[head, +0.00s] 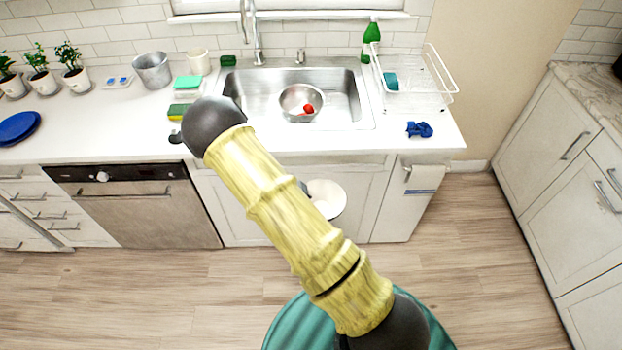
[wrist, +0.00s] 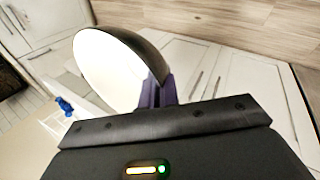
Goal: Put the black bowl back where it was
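The black bowl (wrist: 120,70) fills the upper left of the wrist view, tilted, with its pale inside facing left and a dark outer wall. My gripper (wrist: 155,92) has purple fingers at the bowl's near rim and is shut on it. The bowl also shows in the head view (head: 330,200) as a pale round shape in front of the lower cabinets. It is held below counter height, partly behind my arm. My arm hides most of the gripper in the head view.
The white counter (head: 110,125) holds a blue plate (head: 19,127), potted plants, a metal pot (head: 152,70), sponges and a dish rack (head: 425,85). The sink (head: 345,100) holds a metal bowl (head: 298,97) with a red item. A blue cloth (head: 419,129) lies at the right; bare counter surrounds it.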

